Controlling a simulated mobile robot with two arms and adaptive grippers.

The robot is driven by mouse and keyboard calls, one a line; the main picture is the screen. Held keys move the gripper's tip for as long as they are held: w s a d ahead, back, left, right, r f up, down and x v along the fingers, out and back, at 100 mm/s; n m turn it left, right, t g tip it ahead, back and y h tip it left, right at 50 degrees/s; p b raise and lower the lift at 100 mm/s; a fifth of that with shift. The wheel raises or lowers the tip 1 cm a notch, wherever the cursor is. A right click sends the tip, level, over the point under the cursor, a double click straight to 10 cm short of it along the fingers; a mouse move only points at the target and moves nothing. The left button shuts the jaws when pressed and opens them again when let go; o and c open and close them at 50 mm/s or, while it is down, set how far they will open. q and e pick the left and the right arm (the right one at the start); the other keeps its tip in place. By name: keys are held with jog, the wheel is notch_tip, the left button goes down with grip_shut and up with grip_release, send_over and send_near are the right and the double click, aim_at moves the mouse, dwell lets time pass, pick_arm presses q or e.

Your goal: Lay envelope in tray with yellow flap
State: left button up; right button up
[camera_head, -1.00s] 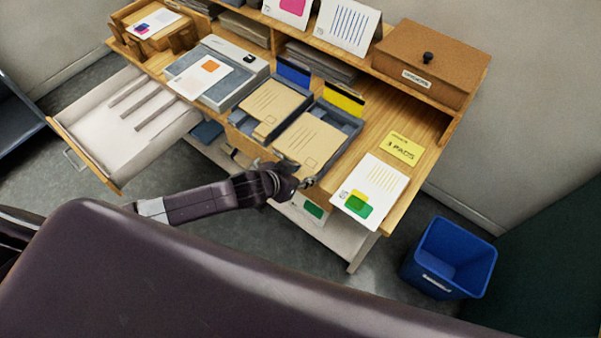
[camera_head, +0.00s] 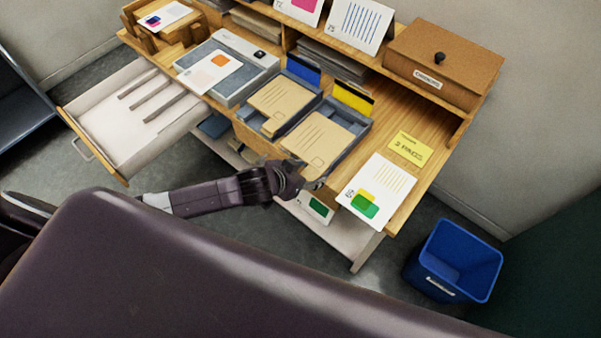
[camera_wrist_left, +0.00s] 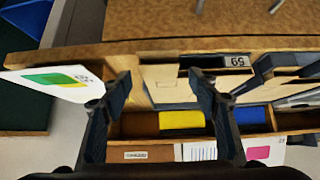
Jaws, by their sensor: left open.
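A tan envelope (camera_head: 318,141) lies in the grey tray with the yellow flap (camera_head: 351,97), tilted a little against the tray's walls. A second tan envelope (camera_head: 280,103) lies in the neighbouring tray with the blue flap (camera_head: 303,69). My left gripper (camera_head: 312,180) is at the desk's front edge, just in front of the yellow-flap tray. In the left wrist view, its two fingers (camera_wrist_left: 158,88) are apart, with the envelope's near part (camera_wrist_left: 160,76) showing between and beyond them. I cannot tell whether they touch it. My right gripper is out of view.
A printed card (camera_head: 376,188) lies on the desk right of the gripper, beside a yellow note (camera_head: 409,149). An open drawer (camera_head: 120,125) juts out at the left. A brown box (camera_head: 444,62) stands at back right. A blue bin (camera_head: 455,262) stands on the floor.

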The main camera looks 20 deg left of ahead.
pick_arm(q)
jog(key=v, duration=1.1)
jog(key=shift+s+a+r, duration=0.15)
jog(key=shift+s+r, duration=0.05)
jog(key=shift+c, duration=0.3)
